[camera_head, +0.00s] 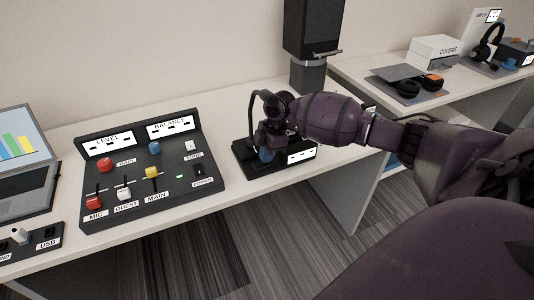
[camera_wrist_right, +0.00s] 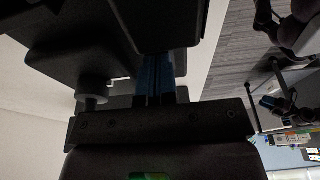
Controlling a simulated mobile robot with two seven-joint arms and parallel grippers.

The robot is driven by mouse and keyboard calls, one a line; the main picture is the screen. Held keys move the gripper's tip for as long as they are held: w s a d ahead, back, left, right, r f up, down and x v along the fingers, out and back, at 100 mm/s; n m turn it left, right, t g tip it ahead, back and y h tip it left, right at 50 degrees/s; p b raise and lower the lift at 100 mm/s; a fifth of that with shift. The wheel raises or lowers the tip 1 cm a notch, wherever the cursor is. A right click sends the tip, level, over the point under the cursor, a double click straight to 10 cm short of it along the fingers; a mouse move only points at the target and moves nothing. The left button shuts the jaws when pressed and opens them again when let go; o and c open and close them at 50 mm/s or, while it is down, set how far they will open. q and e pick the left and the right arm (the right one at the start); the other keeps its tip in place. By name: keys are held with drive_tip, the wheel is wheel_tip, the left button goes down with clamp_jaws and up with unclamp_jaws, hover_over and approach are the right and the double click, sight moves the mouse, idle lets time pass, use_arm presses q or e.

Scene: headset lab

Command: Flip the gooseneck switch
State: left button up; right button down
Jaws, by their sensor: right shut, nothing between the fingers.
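The gooseneck unit is a low black base (camera_head: 243,165) with a white label at its front right; it stands on the white desk, right of the mixer console. A dark curved gooseneck (camera_head: 251,112) rises from the back of the base. My right gripper (camera_head: 266,155) is over the base, pointing down, with its blue fingertips close to the base's top. It covers the switch, so I cannot tell the switch's position or whether the fingers touch it. In the right wrist view the blue fingers (camera_wrist_right: 153,78) are together and empty, among dark shapes. My left gripper is not in view.
A mixer console (camera_head: 150,165) with coloured knobs and sliders stands left of the unit. A laptop (camera_head: 25,150) is at the far left. A tall black dispenser (camera_head: 312,30) stands behind. A second desk at the right holds headphones (camera_head: 409,87) and a covers box (camera_head: 434,50).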

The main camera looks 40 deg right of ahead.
drive_tip(key=shift+d+f+y, duration=0.1)
drive_tip(key=shift+f+y, duration=0.25)
drive_tip(key=shift+y, duration=0.05)
drive_tip(key=shift+r, duration=0.1)
drive_tip(key=shift+w+a+r, duration=0.15)
drive_tip(key=shift+a+r, duration=0.2)
drive_tip(key=shift+a, duration=0.35)
